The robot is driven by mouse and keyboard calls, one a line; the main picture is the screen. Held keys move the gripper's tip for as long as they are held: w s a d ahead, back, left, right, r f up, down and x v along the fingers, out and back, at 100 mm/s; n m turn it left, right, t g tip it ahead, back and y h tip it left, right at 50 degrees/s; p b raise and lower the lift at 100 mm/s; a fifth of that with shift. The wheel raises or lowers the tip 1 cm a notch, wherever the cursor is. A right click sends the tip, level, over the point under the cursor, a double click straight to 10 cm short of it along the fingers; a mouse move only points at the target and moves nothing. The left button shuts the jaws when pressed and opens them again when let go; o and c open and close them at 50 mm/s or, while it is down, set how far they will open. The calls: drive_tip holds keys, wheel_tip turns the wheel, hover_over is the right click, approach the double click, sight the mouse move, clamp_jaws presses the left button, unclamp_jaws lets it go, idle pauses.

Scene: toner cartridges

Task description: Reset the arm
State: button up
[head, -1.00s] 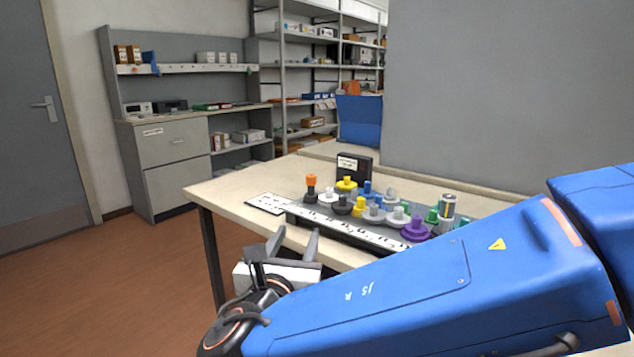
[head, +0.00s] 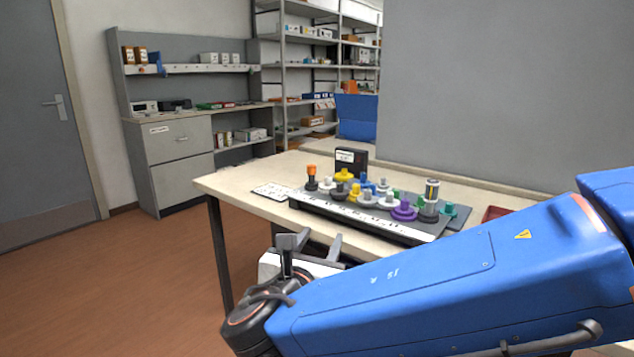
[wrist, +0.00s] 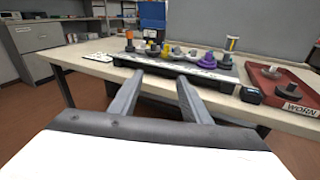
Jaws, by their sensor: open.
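My gripper (head: 307,243) is open and empty in the head view, low in front of the table's front edge. In the wrist view its two fingers (wrist: 158,90) stand apart with nothing between them, pointing toward the table. My blue arm crosses the lower right of the head view. The table (head: 235,189) carries a dark rack (head: 350,217) with a white label strip. Several coloured knob-like pieces stand on the rack, among them a purple one (head: 404,210), a yellow one (head: 344,175) and an orange-topped one (head: 311,172). A cylinder with a yellow band (head: 431,190) stands at its right end.
A red tray (wrist: 262,84) marked WORN holds dark and grey pieces at the table's right. A small black box (wrist: 250,95) is beside it. A dark box (head: 351,160) stands behind the rack. A cabinet (head: 170,140) and shelves are at the back. Floor at left is clear.

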drive_tip(key=s+d+f+m+g+h, duration=0.1)
drive_tip(key=d+f+m+g, duration=0.25)
drive_tip(key=d, duration=0.35)
drive_tip(key=s+d+f+m+g+h, duration=0.15)
drive_tip(key=d+m, duration=0.25)
drive_tip(key=d, duration=0.4)
drive_tip(key=d+f+m+g+h, duration=0.1)
drive_tip(key=d+f+m+g, duration=0.25)
drive_tip(key=d, duration=0.35)
drive_tip(key=s+d+f+m+g+y, duration=0.1)
drive_tip(key=s+d+f+m+y, duration=0.2)
drive_tip(key=s+m, duration=0.4)
drive_tip(key=s+d+f+m+g+y, duration=0.2)
drive_tip(key=s+m+y, duration=0.3)
drive_tip(key=m, duration=0.9)
drive_tip(key=s+d+f, duration=0.1)
drive_tip(key=s, duration=0.2)
drive_tip(key=shift+d+f, duration=0.2)
drive_tip(key=shift+f, duration=0.1)
